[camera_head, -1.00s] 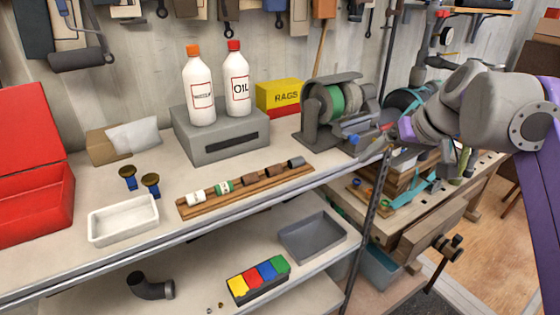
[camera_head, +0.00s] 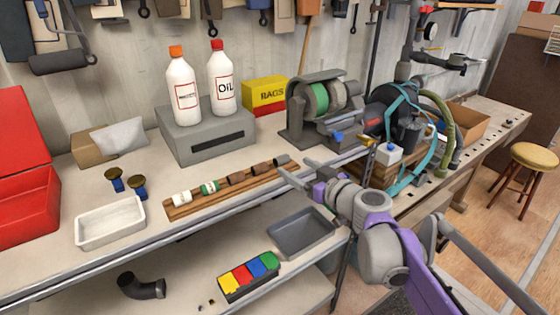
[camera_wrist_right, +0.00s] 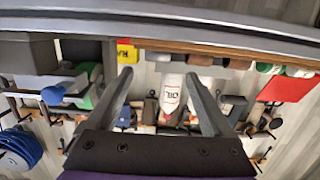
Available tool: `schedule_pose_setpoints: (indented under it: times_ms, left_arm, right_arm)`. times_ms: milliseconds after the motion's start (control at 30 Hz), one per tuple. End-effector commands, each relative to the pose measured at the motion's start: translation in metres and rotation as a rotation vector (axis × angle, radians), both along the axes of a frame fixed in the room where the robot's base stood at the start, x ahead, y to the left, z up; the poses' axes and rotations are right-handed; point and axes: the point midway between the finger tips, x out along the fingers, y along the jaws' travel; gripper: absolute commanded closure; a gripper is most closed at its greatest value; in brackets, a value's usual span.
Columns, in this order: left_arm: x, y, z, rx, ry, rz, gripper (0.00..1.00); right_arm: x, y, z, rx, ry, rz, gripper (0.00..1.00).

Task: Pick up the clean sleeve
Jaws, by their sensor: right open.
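A wooden rack (camera_head: 214,195) on the upper bench holds a row of short cylinders. From left they are a white one (camera_head: 181,198), a green-and-white one (camera_head: 209,187), brown rusty-looking ones (camera_head: 236,178) and a smooth grey sleeve (camera_head: 281,160) at the right end. The grey one looks the cleanest. My right gripper (camera_head: 295,169) is open and empty, close to the rack's right end in the head view. In the right wrist view its two fingers (camera_wrist_right: 160,78) stand apart with nothing gripped between them. My left gripper is not in view.
A white tray (camera_head: 83,241) and dark knobs (camera_head: 138,188) lie left of the rack. A grinder (camera_head: 294,120) stands behind its right end. A grey tray (camera_head: 277,241) and a coloured block box (camera_head: 222,292) are on the lower shelf. The bench edge runs below my gripper.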

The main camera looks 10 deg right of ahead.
Motion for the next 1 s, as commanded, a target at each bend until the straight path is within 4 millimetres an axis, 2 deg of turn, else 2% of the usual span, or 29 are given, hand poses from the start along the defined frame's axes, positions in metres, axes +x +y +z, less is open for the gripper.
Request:
schedule_pose_setpoints:
  times_ms: [167, 367, 500, 767, 833, 1000]
  left_arm:
    - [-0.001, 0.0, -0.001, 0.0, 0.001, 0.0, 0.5]
    - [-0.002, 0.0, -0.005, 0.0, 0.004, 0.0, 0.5]
    - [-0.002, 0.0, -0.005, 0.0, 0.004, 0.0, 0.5]
    - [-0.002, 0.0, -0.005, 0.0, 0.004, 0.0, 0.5]
    - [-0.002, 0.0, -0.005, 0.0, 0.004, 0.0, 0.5]
    - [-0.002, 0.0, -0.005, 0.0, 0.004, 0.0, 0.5]
  right_arm:
    - [0.012, 0.004, -0.004, 0.0, 0.001, 0.001, 0.15]
    - [0.038, 0.01, -0.015, 0.001, 0.001, 0.002, 0.15]
    - [0.053, 0.015, -0.016, 0.001, 0.001, 0.001, 0.15]
    - [0.056, 0.016, -0.017, 0.0, 0.001, 0.0, 0.15]
    - [0.056, 0.016, -0.017, 0.0, 0.001, 0.0, 0.22]
    - [0.056, 0.016, -0.017, 0.0, 0.001, 0.0, 0.53]
